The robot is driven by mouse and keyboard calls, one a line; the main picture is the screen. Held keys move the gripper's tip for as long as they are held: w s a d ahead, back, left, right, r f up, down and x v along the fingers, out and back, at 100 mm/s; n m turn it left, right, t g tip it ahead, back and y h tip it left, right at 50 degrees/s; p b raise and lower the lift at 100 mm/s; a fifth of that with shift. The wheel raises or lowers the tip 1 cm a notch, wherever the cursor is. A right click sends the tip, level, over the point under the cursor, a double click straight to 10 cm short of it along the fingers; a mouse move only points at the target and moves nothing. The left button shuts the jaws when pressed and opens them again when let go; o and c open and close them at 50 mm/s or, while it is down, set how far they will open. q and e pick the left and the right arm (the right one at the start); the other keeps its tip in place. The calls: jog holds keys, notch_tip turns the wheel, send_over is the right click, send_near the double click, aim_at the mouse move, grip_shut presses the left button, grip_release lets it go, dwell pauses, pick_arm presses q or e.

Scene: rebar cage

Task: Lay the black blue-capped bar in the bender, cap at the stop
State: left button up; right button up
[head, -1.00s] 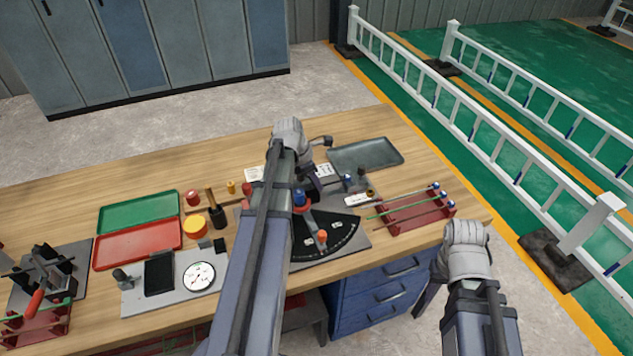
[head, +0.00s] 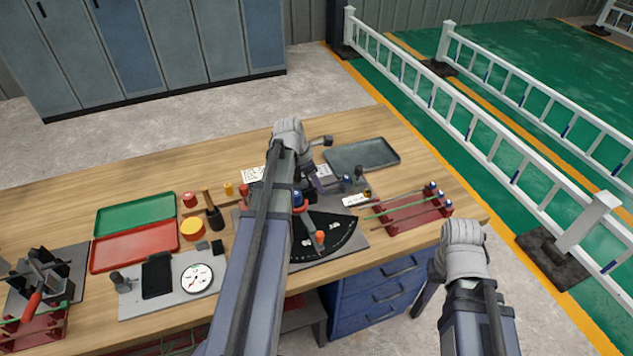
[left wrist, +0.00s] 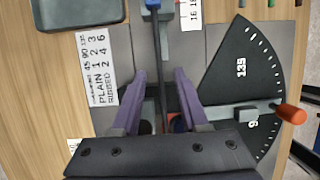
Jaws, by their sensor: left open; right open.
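The black bar (left wrist: 160,50) lies over the grey bender plate, and its blue cap (left wrist: 153,3) is at the top edge of the left wrist view. The cap also shows in the head view (head: 345,181), beside a small block. Whether it touches a stop cannot be told. My left gripper (left wrist: 165,78) is open, with its purple fingers on either side of the bar. The bender (left wrist: 238,65) has a black angle dial and an orange-tipped lever (left wrist: 290,113). My right gripper (head: 428,290) is open and empty, off the table's front edge.
A red rack (head: 415,213) with several capped bars stands right of the bender. A grey tray (head: 362,154) lies behind. A printed card (left wrist: 92,70), a dial gauge (head: 197,278), and red (head: 135,247) and green (head: 136,214) trays lie left.

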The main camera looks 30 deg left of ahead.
pick_arm(q)
jog(key=p+v, duration=0.7)
jog(key=v, duration=0.1)
jog(key=shift+f, duration=0.1)
dwell(0.6)
notch_tip(320, 180, up, 6)
jog(key=p, duration=0.6)
dwell(0.6)
dwell(0.3)
